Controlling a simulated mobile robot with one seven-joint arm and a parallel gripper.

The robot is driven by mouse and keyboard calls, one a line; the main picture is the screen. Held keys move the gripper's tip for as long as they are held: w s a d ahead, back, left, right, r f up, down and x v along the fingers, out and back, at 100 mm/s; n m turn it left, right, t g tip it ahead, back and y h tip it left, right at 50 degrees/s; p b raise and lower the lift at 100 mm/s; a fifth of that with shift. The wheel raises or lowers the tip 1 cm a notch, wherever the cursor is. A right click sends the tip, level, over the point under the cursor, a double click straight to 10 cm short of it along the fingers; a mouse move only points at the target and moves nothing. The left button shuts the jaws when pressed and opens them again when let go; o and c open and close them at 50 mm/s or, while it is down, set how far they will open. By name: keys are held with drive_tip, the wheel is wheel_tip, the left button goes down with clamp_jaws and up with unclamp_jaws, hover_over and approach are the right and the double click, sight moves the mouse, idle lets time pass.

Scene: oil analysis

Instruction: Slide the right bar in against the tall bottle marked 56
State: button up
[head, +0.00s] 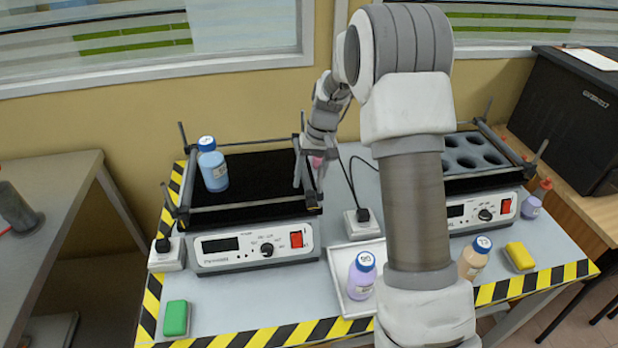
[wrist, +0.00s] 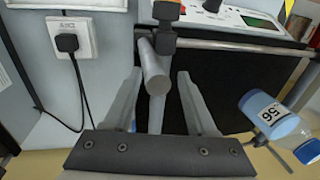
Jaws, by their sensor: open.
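The tall bottle marked 56 (head: 212,168) is light blue with a blue cap and stands at the left side of the left shaker's black platform (head: 250,183). Its label reads 56 in the wrist view (wrist: 272,114). The right bar (wrist: 153,68) is a grey rod along the platform's right side, well apart from the bottle. My gripper (wrist: 157,76) is open, with one finger on each side of the bar. In the head view my gripper (head: 311,178) is over the bar and partly hides it. I cannot tell whether the fingers touch it.
A second shaker (head: 480,212) with a holed rack stands at the right. A white tray (head: 340,268) with a purple bottle (head: 361,280), a green block (head: 176,318) and a yellow block (head: 519,256) are at the front. A power socket (head: 362,224) stands between the shakers.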

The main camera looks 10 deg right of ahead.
clamp_jaws()
drive_tip(key=shift+a, duration=0.1)
drive_tip(key=a, duration=0.7)
drive_tip(key=a+p, duration=0.1)
drive_tip(key=a, duration=0.6)
drive_tip(key=w+a, duration=0.1)
drive_tip(key=a, duration=0.6)
drive_tip(key=shift+p, duration=0.35)
unclamp_jaws()
